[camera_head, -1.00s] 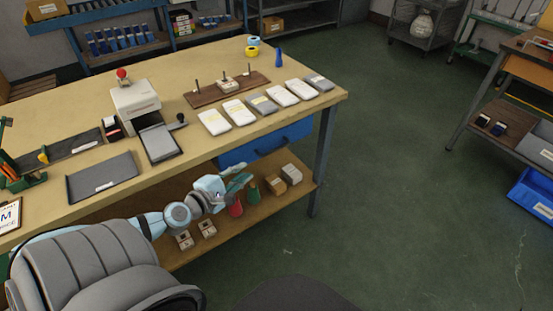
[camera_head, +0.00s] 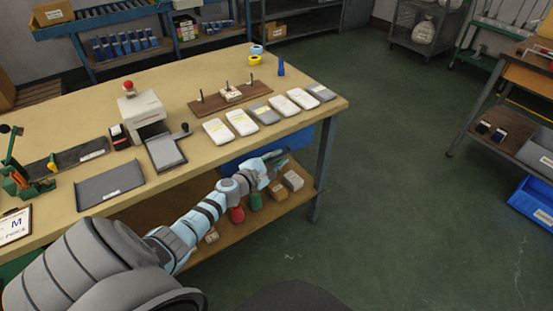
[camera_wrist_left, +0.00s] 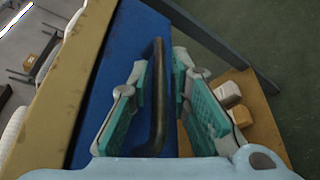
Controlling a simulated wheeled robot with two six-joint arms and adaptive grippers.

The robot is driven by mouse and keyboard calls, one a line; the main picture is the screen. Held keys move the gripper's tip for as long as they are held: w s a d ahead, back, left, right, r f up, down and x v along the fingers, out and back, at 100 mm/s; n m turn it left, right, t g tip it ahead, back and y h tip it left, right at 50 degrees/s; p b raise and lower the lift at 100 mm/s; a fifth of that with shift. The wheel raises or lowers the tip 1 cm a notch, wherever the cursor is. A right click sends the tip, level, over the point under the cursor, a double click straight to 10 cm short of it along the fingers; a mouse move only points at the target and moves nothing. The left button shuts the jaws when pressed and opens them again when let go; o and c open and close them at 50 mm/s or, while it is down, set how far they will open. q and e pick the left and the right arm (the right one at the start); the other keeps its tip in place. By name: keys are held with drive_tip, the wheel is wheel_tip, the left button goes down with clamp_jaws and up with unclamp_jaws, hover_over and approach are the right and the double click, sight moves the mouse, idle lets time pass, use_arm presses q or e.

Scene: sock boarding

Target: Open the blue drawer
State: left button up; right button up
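The blue drawer (camera_head: 298,137) sits under the right part of the tabletop, its front partly hidden by my left arm. In the left wrist view its blue front (camera_wrist_left: 112,82) fills the middle, with a dark bar handle (camera_wrist_left: 158,92) standing out from it. My left gripper (camera_head: 277,160) is at the drawer front. In the left wrist view its teal-padded fingers (camera_wrist_left: 160,80) are open, one on each side of the handle, with a visible gap on the left. My right gripper is not in view.
The wooden table (camera_head: 90,205) carries a row of sock packs (camera_head: 268,113) above the drawer. A lower shelf (camera_head: 232,232) holds small boxes (camera_head: 292,180) and red and green cones. A table leg (camera_head: 324,165) stands right of the drawer. Open floor lies in front.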

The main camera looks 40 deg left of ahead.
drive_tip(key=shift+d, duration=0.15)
use_arm(q)
clamp_jaws()
drive_tip(key=shift+s+d, duration=0.1)
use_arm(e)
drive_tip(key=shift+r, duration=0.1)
